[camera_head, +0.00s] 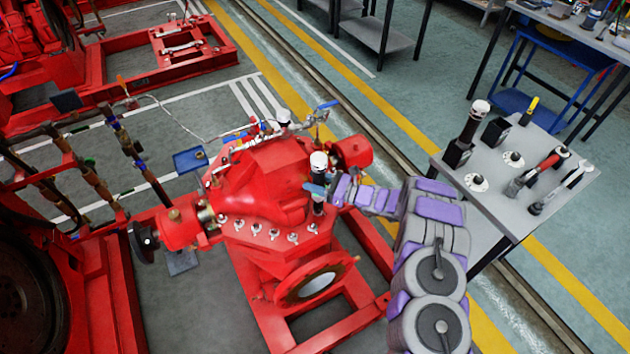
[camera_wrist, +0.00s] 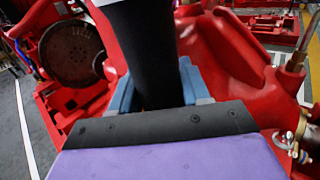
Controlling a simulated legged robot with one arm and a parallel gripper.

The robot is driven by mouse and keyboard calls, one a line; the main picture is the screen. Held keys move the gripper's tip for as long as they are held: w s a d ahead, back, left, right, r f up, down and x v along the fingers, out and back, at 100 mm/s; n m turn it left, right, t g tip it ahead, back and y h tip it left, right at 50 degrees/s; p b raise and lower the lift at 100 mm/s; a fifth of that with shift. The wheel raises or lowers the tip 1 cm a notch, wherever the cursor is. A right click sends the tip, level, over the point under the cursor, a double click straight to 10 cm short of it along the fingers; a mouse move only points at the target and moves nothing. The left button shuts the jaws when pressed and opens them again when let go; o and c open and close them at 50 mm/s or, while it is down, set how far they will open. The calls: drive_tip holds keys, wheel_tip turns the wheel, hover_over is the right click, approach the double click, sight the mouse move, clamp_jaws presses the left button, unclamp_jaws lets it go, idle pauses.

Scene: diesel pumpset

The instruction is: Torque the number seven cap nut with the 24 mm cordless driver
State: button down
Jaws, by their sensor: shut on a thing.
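My gripper (camera_head: 316,190) is shut on an upright cordless driver (camera_head: 318,162) with a dark body and a pale top. In the wrist view the blue fingers of my gripper (camera_wrist: 158,88) close on both sides of the driver's black body (camera_wrist: 143,45). The driver stands over the right end of the red pump casing's flange. Its lower tip is small and partly lost against the casing, so I cannot tell whether it sits on a nut. Several silver cap nuts (camera_head: 274,233) run along the flange's front edge. No numbers are readable on them.
A grey tool table (camera_head: 560,205) at right holds another upright dark driver (camera_head: 470,130) and several hand tools. The red pump casing (camera_head: 270,185) has a hose and fittings behind it. A pipe rack (camera_head: 90,170) stands at left. Yellow-lined floor lies beyond.

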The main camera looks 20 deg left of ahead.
drive_tip(key=shift+f+b, duration=0.55)
drive_tip(key=shift+f, duration=0.8)
idle(1.8)
drive_tip(key=shift+r+p, duration=0.6)
drive_tip(key=shift+r, duration=3)
